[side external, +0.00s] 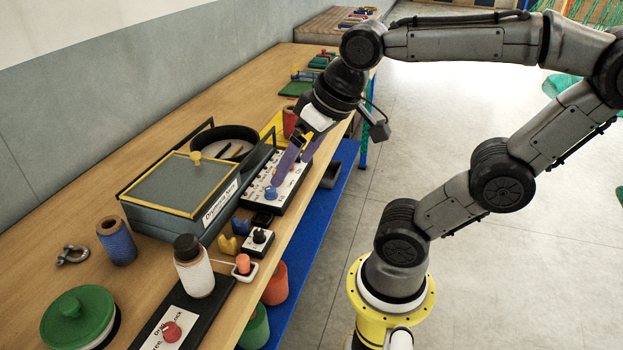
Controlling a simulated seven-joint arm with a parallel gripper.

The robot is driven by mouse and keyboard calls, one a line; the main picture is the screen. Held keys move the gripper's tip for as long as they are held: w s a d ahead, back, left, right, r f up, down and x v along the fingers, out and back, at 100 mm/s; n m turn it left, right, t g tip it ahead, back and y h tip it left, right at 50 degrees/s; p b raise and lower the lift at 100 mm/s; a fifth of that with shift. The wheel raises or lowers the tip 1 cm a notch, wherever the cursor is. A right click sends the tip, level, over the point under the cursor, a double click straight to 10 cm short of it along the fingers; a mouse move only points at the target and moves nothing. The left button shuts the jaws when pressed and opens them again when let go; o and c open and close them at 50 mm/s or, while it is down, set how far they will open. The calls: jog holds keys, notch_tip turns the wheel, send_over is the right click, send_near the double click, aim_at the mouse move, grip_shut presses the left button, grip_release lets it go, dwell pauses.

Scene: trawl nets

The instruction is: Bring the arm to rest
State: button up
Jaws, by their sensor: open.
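My gripper (291,160) hangs at the end of my arm over the right edge of the wooden bench. Its purple fingers are apart and point down and left, above or near a white control panel (290,186) with a blue knob (270,193). I see nothing held between the fingers. I cannot tell whether the fingertips touch the panel. My arm arches from its yellow base beside the bench.
A grey box (165,228) with a yellow-rimmed lid and a dark round pan (236,140) stand left of the gripper. A white bottle (194,268), a blue spool (116,242) and a green-lidded pot (80,318) stand nearer.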

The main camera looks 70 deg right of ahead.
jog(key=s+f+n, duration=0.1)
jog(key=s+a+f+n, duration=0.1)
jog(key=s, duration=0.1)
jog(key=shift+f+n, duration=0.3)
jog(key=shift+f, duration=0.05)
dwell(1.0)
